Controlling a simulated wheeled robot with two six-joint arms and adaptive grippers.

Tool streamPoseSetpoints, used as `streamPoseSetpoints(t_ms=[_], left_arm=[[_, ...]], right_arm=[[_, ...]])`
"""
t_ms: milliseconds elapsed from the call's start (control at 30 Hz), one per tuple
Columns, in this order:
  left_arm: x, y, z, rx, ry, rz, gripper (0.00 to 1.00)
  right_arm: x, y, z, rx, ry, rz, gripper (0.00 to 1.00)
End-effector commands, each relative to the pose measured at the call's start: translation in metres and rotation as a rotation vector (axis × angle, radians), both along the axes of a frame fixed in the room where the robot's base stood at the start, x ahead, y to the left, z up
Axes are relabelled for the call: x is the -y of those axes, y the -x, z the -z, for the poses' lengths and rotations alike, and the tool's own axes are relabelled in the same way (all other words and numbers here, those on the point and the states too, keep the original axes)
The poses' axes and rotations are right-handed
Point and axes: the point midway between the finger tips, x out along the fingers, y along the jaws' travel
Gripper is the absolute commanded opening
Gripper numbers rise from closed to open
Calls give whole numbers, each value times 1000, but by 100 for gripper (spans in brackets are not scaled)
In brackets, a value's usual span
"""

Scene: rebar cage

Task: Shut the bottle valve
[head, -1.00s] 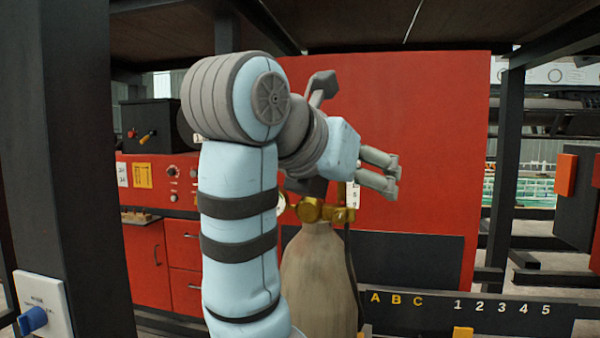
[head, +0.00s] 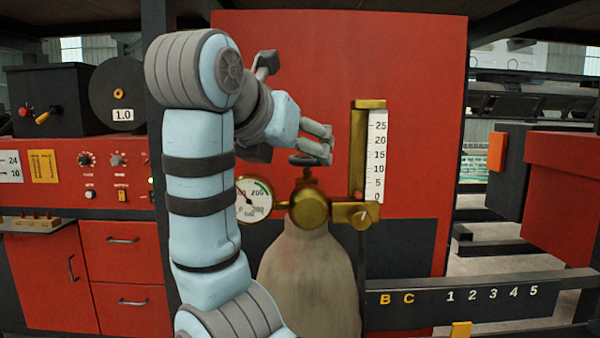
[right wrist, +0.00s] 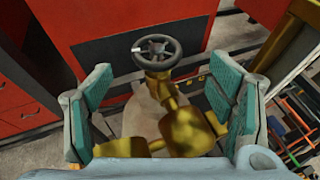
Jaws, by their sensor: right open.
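The gas bottle (head: 308,275) is a tan cylinder standing upright in front of the red panel in the head view. On its top is a brass valve body (head: 309,208) with a small dark handwheel (head: 307,160). In the right wrist view the handwheel (right wrist: 157,51) is a dark spoked ring with a pale mark, lying beyond the fingertips and between them. My right gripper (head: 322,145) is just above and beside the handwheel in the head view. Its teal-padded fingers (right wrist: 162,92) are wide apart and hold nothing. My left gripper is not in view.
A round pressure gauge (head: 254,199) sits left of the valve. A brass flow tube with a white scale (head: 377,155) stands to its right. A red machine with knobs (head: 90,170) is at left. A dark rail with letters and numbers (head: 480,296) runs at lower right.

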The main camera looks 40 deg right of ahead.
Motion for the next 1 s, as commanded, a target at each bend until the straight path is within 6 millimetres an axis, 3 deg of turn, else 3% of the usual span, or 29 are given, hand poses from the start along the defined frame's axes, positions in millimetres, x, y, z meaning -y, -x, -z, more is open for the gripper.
streamPoseSetpoints(t_ms=[100,300,533,667,933,1000], left_arm=[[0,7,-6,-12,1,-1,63],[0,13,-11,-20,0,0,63],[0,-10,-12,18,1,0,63],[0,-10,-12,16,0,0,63],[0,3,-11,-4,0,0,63],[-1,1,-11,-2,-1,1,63]], right_arm=[[28,-24,14,-12,0,5,76],[56,-46,29,-16,-1,3,76],[62,-50,33,-14,0,0,76],[62,-50,33,-13,0,1,74],[62,-49,33,-14,0,3,31],[62,-49,33,-14,-1,2,27]])
